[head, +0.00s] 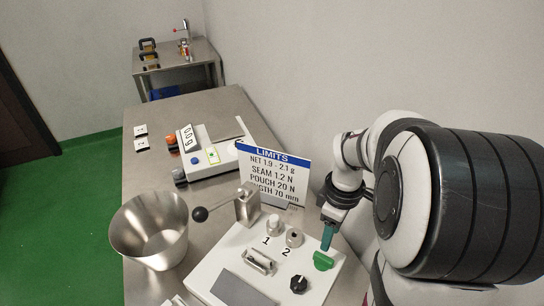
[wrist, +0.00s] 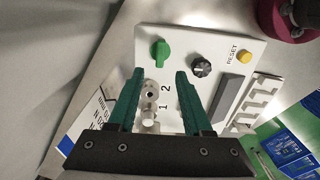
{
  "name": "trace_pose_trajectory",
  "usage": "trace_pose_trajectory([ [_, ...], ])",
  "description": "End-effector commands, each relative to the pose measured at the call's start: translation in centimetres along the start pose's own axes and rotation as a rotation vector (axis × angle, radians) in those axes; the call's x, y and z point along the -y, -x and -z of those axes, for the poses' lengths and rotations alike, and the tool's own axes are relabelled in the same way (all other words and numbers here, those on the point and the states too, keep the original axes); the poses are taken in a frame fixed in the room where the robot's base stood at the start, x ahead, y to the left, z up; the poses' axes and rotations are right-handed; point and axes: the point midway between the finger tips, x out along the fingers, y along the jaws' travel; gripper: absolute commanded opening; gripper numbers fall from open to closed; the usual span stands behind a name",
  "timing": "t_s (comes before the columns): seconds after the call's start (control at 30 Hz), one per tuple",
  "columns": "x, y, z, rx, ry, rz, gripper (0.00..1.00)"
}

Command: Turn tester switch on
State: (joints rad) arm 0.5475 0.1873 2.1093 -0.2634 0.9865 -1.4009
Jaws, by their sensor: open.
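The tester is a white box (head: 222,262) at the front of the steel table, and its white top shows in the wrist view (wrist: 190,40). In the wrist view the green switch (wrist: 161,50) lies just beyond my fingertips. My gripper (head: 327,240) has teal fingers and points down just above and behind the switch. In the wrist view my gripper (wrist: 158,72) is open, with nothing between its fingers and a gap to the switch.
A black knob (head: 299,284) sits beside the switch. A yellow reset button (wrist: 244,57) is farther along the panel. A lever with a black ball (head: 200,214) and a LIMITS sign (head: 272,172) stand nearby. A metal bucket (head: 150,232) is at the left.

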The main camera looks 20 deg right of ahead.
Motion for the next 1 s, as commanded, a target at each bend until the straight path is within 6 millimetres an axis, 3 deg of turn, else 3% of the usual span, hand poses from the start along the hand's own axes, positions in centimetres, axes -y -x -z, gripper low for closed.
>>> trace_pose_trajectory([
  [0.1,0.2,-3.7,-0.1,0.004,0.001,0.008,0.5],
  [0.3,0.1,-8.0,0.0,0.002,-0.001,0.004,0.5],
  [0.47,0.1,-9.3,0.0,0.001,-0.001,0.001,0.5],
  [0.73,0.1,-9.4,0.0,0.0,-0.001,-0.001,0.5],
  [1.0,0.1,-9.4,0.0,0.0,-0.001,-0.001,0.01],
])
